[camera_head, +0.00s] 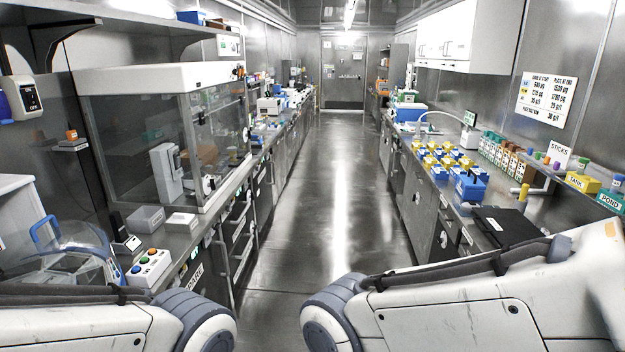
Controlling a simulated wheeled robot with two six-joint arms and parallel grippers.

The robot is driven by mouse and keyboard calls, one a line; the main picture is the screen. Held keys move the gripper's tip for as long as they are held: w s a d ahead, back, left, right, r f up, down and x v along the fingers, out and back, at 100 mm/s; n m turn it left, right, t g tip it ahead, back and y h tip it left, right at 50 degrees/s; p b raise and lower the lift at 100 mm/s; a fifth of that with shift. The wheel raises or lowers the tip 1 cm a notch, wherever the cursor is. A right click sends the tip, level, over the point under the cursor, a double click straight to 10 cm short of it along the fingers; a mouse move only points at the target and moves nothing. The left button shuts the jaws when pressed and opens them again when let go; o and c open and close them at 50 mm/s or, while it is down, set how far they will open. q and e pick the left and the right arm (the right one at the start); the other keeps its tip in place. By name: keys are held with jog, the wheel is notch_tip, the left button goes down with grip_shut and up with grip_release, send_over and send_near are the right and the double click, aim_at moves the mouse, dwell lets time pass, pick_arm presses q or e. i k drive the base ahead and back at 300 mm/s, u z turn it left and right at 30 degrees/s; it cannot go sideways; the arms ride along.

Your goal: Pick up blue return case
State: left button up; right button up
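No case in view carries a label I can read as the return case. A blue case-like box (471,187) stands on the right counter, at the near end of a group of blue and yellow items. Another blue box (408,113) with a pale top stands farther back on the same counter. A small blue box (190,17) sits on the upper left shelf. I cannot tell which of these is the blue return case. My two arms cross the bottom corners, but neither gripper shows in the picture.
A clear aisle (335,190) runs between the counters to a far door (343,75). A glass-fronted hood (165,135) and a button box (150,268) stand on the left counter. A black flat case (508,226) and yellow tank block (583,183) are on the right.

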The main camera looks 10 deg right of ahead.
aim_at(470, 188)
jog(key=i, duration=2)
jog(key=z, duration=0.6)
jog(key=i, duration=1.95)
jog(key=z, duration=0.9)
jog(key=i, duration=1.25)
jog(key=z, duration=0.35)
